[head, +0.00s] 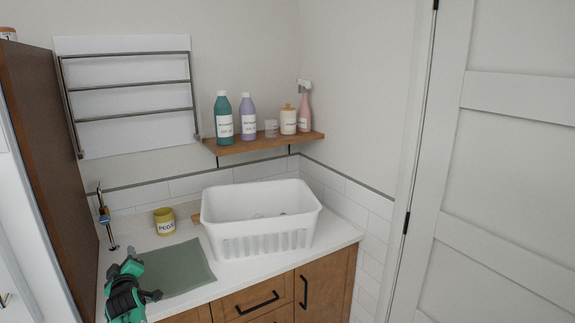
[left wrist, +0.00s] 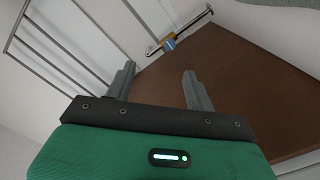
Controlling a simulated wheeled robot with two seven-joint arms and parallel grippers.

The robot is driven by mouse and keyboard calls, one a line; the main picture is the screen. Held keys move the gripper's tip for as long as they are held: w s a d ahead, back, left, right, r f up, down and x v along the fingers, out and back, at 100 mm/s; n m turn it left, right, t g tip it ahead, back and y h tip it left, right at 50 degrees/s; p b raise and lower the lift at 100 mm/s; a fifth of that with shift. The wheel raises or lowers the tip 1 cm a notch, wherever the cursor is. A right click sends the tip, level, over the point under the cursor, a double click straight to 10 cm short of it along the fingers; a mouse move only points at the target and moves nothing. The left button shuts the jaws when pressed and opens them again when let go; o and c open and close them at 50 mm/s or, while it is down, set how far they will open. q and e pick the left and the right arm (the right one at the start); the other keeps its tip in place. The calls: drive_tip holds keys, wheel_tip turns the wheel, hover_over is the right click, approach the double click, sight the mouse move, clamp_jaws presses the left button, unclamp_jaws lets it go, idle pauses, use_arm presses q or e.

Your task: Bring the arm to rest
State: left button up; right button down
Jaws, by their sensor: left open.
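My left gripper (head: 144,297) is in the lower left of the head view, at the front left of the counter, by the grey-green mat (head: 178,270). In the left wrist view its two grey fingers (left wrist: 160,88) stand apart with nothing between them. The wrist camera faces a brown wooden panel (left wrist: 240,85) and the towel rail (left wrist: 62,60). My right gripper is in neither view.
A white basket (head: 262,240) stands on the counter, with a yellow pegs pot (head: 164,221) to its left. A slim metal fitting (head: 104,215) rises at the back left. A shelf (head: 265,143) holds several bottles. A tall brown panel (head: 45,150) bounds the left side.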

use_arm(q)
drive_tip(key=s+d+f+m+g+h, duration=0.2)
drive_tip(key=s+d+f+m, duration=0.15)
drive_tip(key=s, duration=0.35)
drive_tip(key=s+d+f+m+g+h, duration=0.1)
drive_tip(key=s+d+f+m+h, duration=0.15)
drive_tip(key=s+f, duration=0.35)
drive_tip(key=s+d+f+m+g+h, duration=0.1)
drive_tip(key=s+d+f+m+g, duration=0.2)
drive_tip(key=s, duration=0.5)
drive_tip(key=s+d+f+m+g+h, duration=0.15)
drive_tip(key=s+d, duration=0.35)
drive_tip(key=s, duration=0.5)
drive_tip(key=s+d+f+m+g+h, duration=0.1)
drive_tip(key=s+d+m+g, duration=0.15)
drive_tip(key=s+d, duration=0.45)
drive_tip(key=s+d+f+m+g+h, duration=0.1)
drive_tip(key=s+d+m+g, duration=0.15)
drive_tip(key=s, duration=0.95)
wheel_tip(320, 180, down, 30)
drive_tip(key=d+m, duration=0.1)
drive_tip(key=s+a+f+g, duration=0.2)
drive_tip(key=s+a+f, duration=0.1)
drive_tip(key=s+f, duration=1.6)
drive_tip(key=shift+s+a+f, duration=0.2)
drive_tip(key=shift+f, duration=0.7)
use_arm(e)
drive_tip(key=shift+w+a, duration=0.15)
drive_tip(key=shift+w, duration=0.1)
